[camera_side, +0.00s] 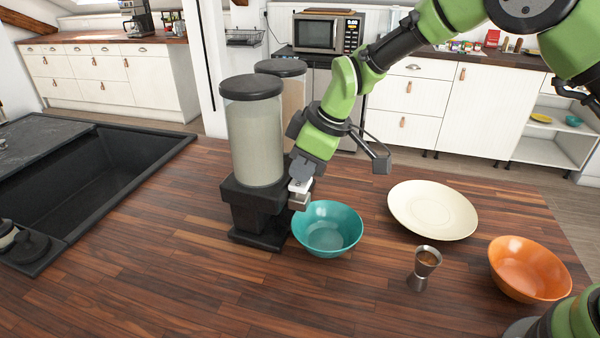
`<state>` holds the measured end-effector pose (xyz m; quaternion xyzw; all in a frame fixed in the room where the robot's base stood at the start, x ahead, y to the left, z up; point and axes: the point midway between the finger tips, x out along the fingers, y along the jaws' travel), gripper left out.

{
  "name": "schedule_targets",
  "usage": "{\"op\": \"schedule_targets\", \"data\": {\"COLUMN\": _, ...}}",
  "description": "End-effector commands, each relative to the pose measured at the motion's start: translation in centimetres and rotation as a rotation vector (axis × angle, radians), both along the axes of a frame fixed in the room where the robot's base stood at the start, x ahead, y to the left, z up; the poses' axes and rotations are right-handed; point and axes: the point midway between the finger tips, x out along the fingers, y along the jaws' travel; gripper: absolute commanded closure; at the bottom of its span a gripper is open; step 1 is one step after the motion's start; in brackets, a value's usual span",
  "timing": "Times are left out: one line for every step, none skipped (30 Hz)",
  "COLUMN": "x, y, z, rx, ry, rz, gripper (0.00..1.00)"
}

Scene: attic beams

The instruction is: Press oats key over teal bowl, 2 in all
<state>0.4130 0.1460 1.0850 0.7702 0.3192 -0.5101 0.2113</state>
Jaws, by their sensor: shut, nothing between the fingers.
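A dispenser with a black base (262,215) stands on the wooden counter. Its near clear canister (255,140) has a black lid and pale beige contents. A second canister (293,98) behind it holds something tanner and is partly hidden. No label shows, so I cannot tell which holds oats. The teal bowl (328,232) sits upright at the right foot of the dispenser, and no contents show. My gripper (299,200) is shut and empty, pointing down at the dispenser's right side, just above the bowl's left rim. It hides the key, and I cannot tell whether it touches it.
A black sink (85,165) is at the left. The counter (180,290) in front of the dispenser is clear.

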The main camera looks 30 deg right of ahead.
Motion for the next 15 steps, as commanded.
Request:
{"op": "schedule_targets", "data": {"x": 0.0, "y": 0.0, "z": -0.2, "rx": -0.001, "ry": 0.002, "rz": 0.0, "gripper": 1.0}}
{"op": "schedule_targets", "data": {"x": 0.0, "y": 0.0, "z": -0.2, "rx": -0.001, "ry": 0.002, "rz": 0.001, "gripper": 1.0}}
{"op": "schedule_targets", "data": {"x": 0.0, "y": 0.0, "z": -0.2, "rx": -0.001, "ry": 0.002, "rz": 0.001, "gripper": 1.0}}
{"op": "schedule_targets", "data": {"x": 0.0, "y": 0.0, "z": -0.2, "rx": -0.001, "ry": 0.002, "rz": 0.001, "gripper": 1.0}}
{"op": "schedule_targets", "data": {"x": 0.0, "y": 0.0, "z": -0.2, "rx": -0.001, "ry": 0.002, "rz": 0.0, "gripper": 1.0}}
{"op": "schedule_targets", "data": {"x": 0.0, "y": 0.0, "z": -0.2, "rx": -0.001, "ry": 0.002, "rz": 0.0, "gripper": 1.0}}
{"op": "schedule_targets", "data": {"x": 0.0, "y": 0.0, "z": -0.2, "rx": -0.001, "ry": 0.002, "rz": 0.0, "gripper": 1.0}}
{"op": "schedule_targets", "data": {"x": 0.0, "y": 0.0, "z": -0.2, "rx": -0.001, "ry": 0.002, "rz": 0.0, "gripper": 1.0}}
{"op": "schedule_targets", "data": {"x": 0.0, "y": 0.0, "z": -0.1, "rx": -0.001, "ry": 0.002, "rz": 0.0, "gripper": 1.0}}
{"op": "schedule_targets", "data": {"x": 0.0, "y": 0.0, "z": -0.1, "rx": 0.0, "ry": 0.001, "rz": 0.0, "gripper": 1.0}}
{"op": "schedule_targets", "data": {"x": 0.0, "y": 0.0, "z": 0.0, "rx": 0.0, "ry": 0.001, "rz": 0.0, "gripper": 1.0}}
{"op": "schedule_targets", "data": {"x": 0.0, "y": 0.0, "z": 0.2, "rx": 0.0, "ry": 0.0, "rz": 0.0, "gripper": 1.0}}
{"op": "schedule_targets", "data": {"x": 0.0, "y": 0.0, "z": 0.4, "rx": 0.0, "ry": 0.0, "rz": 0.0, "gripper": 1.0}}
{"op": "schedule_targets", "data": {"x": 0.0, "y": 0.0, "z": 0.7, "rx": 0.0, "ry": 0.0, "rz": 0.0, "gripper": 1.0}}
{"op": "schedule_targets", "data": {"x": 0.0, "y": 0.0, "z": 1.0, "rx": 0.0, "ry": 0.0, "rz": 0.001, "gripper": 1.0}}
